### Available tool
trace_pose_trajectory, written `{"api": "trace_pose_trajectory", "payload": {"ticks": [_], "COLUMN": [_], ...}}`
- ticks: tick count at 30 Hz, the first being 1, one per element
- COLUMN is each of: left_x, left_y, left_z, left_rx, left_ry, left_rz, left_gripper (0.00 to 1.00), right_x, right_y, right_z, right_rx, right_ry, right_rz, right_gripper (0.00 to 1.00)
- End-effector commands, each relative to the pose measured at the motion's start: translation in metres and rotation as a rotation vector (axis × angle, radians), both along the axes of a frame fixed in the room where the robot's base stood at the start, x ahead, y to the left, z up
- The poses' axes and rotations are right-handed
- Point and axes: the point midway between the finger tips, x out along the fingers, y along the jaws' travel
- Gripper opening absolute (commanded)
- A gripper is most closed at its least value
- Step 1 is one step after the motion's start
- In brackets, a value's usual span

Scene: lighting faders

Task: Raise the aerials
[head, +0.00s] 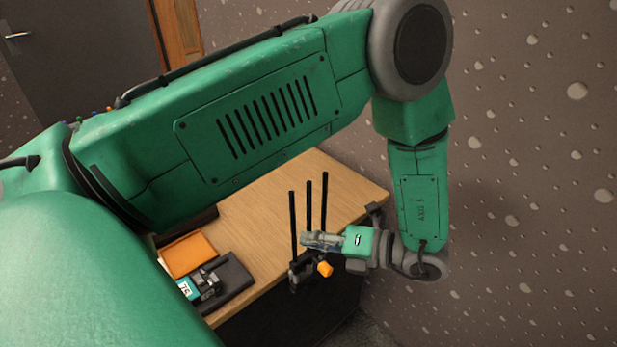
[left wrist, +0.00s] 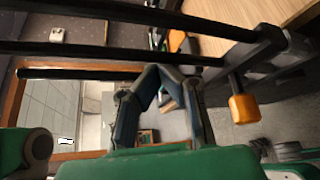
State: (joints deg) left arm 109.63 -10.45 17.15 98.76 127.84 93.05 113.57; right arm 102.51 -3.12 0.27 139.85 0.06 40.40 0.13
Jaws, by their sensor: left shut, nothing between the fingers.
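Three thin black aerials stand upright, side by side, at the table's front edge: one on the left (head: 292,215), one in the middle (head: 309,200) and one on the right (head: 324,200). Their dark mount (head: 300,275) carries an orange knob (head: 325,269), which also shows in the left wrist view (left wrist: 243,107). My left gripper (head: 304,240) is shut and empty, its fingers beside the lower aerials. In the left wrist view its fingertips (left wrist: 158,70) meet close to one aerial (left wrist: 85,75); I cannot tell if they touch. My right gripper is not in view.
On the wooden table (head: 270,215) lie an orange folder (head: 187,255) and a black pad (head: 238,275) with a small grey-and-teal item (head: 205,285). A speckled wall (head: 530,180) stands close on the right. The table's middle is clear.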

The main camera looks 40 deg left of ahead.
Motion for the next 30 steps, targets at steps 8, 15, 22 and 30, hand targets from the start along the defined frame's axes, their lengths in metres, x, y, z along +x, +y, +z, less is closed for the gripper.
{"api": "trace_pose_trajectory", "payload": {"ticks": [8,15,22,30], "left_x": [0.012,0.014,0.016,0.029], "left_y": [0.000,0.001,-0.004,-0.049], "left_z": [0.002,0.003,0.004,0.014], "left_rx": [0.002,0.004,0.005,0.001], "left_ry": [-0.019,-0.021,-0.022,-0.015], "left_rz": [-0.010,-0.010,-0.010,-0.005], "left_gripper": [0.00,0.00,0.00,0.00], "right_x": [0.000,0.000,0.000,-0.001], "right_y": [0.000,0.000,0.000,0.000], "right_z": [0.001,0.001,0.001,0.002], "right_rx": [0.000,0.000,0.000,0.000], "right_ry": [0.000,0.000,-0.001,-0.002], "right_rz": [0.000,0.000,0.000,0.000], "right_gripper": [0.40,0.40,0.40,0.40]}}
